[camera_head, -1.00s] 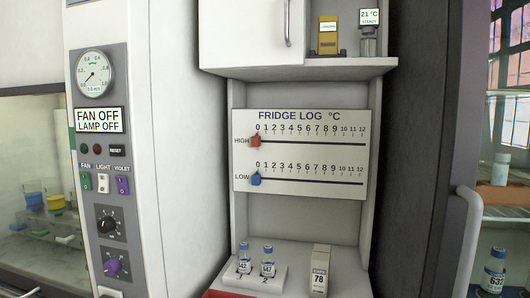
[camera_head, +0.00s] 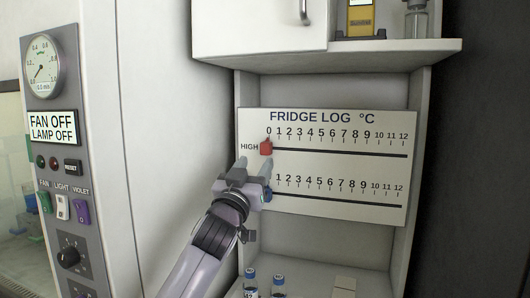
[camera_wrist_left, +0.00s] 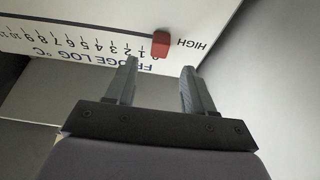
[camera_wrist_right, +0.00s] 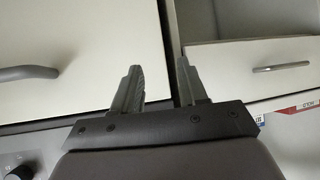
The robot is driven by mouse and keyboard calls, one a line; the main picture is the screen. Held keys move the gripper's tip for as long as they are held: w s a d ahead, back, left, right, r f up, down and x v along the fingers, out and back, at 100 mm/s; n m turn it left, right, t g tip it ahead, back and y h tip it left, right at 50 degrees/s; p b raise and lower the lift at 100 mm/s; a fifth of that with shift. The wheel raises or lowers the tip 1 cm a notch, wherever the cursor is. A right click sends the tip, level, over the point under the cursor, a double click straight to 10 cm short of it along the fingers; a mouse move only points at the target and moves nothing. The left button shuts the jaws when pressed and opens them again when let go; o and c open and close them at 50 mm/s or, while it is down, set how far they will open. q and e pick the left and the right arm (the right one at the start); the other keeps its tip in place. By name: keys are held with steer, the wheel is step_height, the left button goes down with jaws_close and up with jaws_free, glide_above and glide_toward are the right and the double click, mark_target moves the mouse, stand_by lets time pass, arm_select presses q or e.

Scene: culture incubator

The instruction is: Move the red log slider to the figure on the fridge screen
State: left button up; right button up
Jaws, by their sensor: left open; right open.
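The red log slider (camera_head: 266,147) sits at the 0 end of the HIGH scale on the white fridge log board (camera_head: 330,214). In the left wrist view the red slider (camera_wrist_left: 161,44) shows just beyond the fingertips, roughly between them and apart from them. My left gripper (camera_head: 254,166) is open and empty, just below and in front of the red slider. The blue slider (camera_head: 267,195) on the LOW scale is partly hidden behind my left gripper. No fridge screen shows now. My right gripper (camera_wrist_right: 160,72) is open and empty, facing pale cabinet fronts.
A shelf cupboard (camera_head: 260,28) overhangs the board. A control panel (camera_head: 60,190) with a gauge and switches stands at the left. Blue-capped vials (camera_head: 250,275) and a small box (camera_head: 344,286) stand below the board. The board's right side is clear.

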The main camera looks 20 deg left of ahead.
mark_target(265, 150)
arm_select(q)
steer(key=shift+p+x, duration=0.65)
steer(key=shift+x, duration=2.4)
jaws_close()
steer(key=shift+d, duration=0.1)
